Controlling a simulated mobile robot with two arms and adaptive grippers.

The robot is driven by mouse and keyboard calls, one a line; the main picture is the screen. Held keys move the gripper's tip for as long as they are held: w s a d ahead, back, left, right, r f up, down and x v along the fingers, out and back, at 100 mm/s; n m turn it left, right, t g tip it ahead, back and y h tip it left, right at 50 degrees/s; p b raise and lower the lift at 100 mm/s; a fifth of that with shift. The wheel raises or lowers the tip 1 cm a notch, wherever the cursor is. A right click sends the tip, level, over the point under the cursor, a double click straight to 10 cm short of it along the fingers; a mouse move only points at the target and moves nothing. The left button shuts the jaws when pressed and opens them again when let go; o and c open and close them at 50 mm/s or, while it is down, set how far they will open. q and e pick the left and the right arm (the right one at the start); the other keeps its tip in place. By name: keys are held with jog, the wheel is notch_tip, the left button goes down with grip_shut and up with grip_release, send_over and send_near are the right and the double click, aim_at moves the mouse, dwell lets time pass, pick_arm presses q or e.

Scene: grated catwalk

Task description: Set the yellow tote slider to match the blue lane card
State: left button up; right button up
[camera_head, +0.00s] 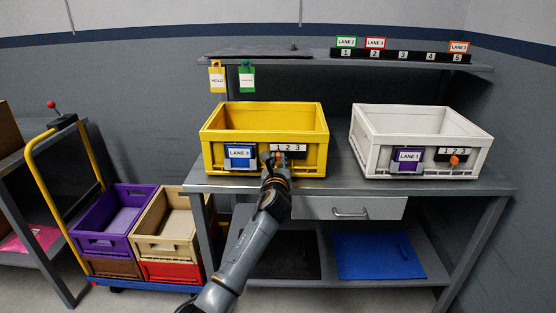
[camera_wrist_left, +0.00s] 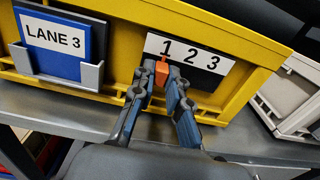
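The yellow tote (camera_head: 221,167) stands on the grey bench. On its front, a blue lane card (camera_head: 240,152) reads LANE 3; the card also shows in the left wrist view (camera_wrist_left: 51,42). Beside it is a number strip (camera_wrist_left: 203,60) marked 1, 2, 3. The orange slider knob (camera_wrist_left: 160,74) sits below the 1. My left gripper (camera_wrist_left: 161,71) has its fingertips on either side of the knob and appears shut on it. In the head view, the left gripper (camera_head: 275,160) partly hides the slider. My right gripper is not in view.
A white tote (camera_head: 364,155) with a purple card (camera_head: 408,161) and its own slider stands to the right on the bench (camera_head: 340,184). A shelf (camera_head: 300,61) with tags is above. A cart with coloured crates (camera_head: 104,244) is at the left.

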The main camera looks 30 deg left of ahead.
aim_at(298, 155)
pick_arm(q)
jog(key=shift+w+d, duration=0.25)
jog(key=shift+d, duration=0.15)
jog(key=shift+w+d+f, duration=0.1)
jog(key=shift+w+d, duration=0.3)
jog(key=shift+d, duration=0.3)
dwell(0.3)
jog(key=shift+w+d+b, duration=0.2)
jog(key=shift+d+b, duration=0.1)
jog(key=shift+b, duration=0.05)
jog(key=shift+w+d+b, duration=0.2)
jog(key=shift+w+d, duration=0.15)
jog(key=shift+d, duration=0.25)
jog(key=shift+w+d+b, duration=0.15)
jog(key=shift+w+d, duration=0.2)
jog(key=shift+d, duration=0.25)
dwell(0.7)
jog(key=o, duration=0.6)
